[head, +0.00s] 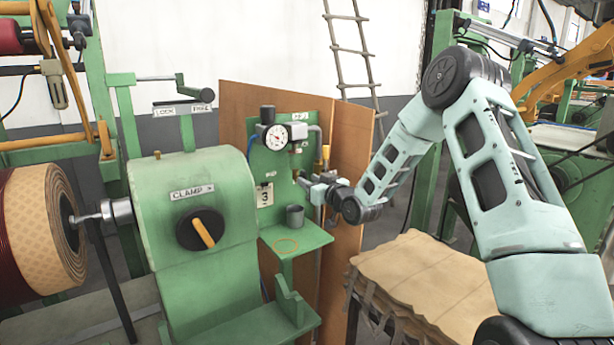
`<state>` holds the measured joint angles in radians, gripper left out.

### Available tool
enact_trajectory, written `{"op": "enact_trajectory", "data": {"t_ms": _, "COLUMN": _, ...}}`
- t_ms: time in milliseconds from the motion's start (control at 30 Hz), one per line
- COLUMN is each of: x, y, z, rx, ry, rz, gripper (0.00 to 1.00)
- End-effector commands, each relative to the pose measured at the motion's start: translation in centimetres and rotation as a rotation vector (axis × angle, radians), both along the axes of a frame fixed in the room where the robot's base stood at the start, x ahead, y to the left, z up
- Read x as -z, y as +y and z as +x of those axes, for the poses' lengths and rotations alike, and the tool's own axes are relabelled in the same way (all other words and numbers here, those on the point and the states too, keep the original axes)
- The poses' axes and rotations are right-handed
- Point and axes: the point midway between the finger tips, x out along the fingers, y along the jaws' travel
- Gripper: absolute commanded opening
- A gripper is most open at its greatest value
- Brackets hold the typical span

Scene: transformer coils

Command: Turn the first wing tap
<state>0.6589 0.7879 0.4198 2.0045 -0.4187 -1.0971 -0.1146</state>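A green panel (262,165) stands at the middle in the head view, with a round pressure gauge (272,137) and pipe fittings at its top. A small yellow handle (326,153) shows at the panel's right side by a grey pipe. I cannot tell for sure which fitting is the first wing tap. My gripper (303,181) is in front of the panel, below the gauge, pointing left toward the fittings. It is small and partly hidden by my wrist, so its opening and any contact are unclear.
A grey cup (295,215) stands on a green shelf (315,238) marked with an orange ring, below my gripper. A green machine (190,190) with a CLAMP knob (202,231) is to the left, beside a wound coil (40,225). Brown sheets (425,275) are stacked at lower right.

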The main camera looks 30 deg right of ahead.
Motion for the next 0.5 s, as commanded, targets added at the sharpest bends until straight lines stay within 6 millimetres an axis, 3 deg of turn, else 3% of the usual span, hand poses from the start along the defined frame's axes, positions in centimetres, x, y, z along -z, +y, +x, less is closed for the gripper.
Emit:
{"op": "enact_trajectory", "data": {"t_ms": 200, "x": 0.0, "y": 0.1, "z": 1.9, "rx": -0.001, "ry": 0.000, "rz": 0.000, "gripper": 0.34}}
{"op": "enact_trajectory", "data": {"t_ms": 500, "x": 0.0, "y": 0.1, "z": 2.1, "rx": -0.001, "ry": 0.001, "rz": 0.000, "gripper": 0.34}}
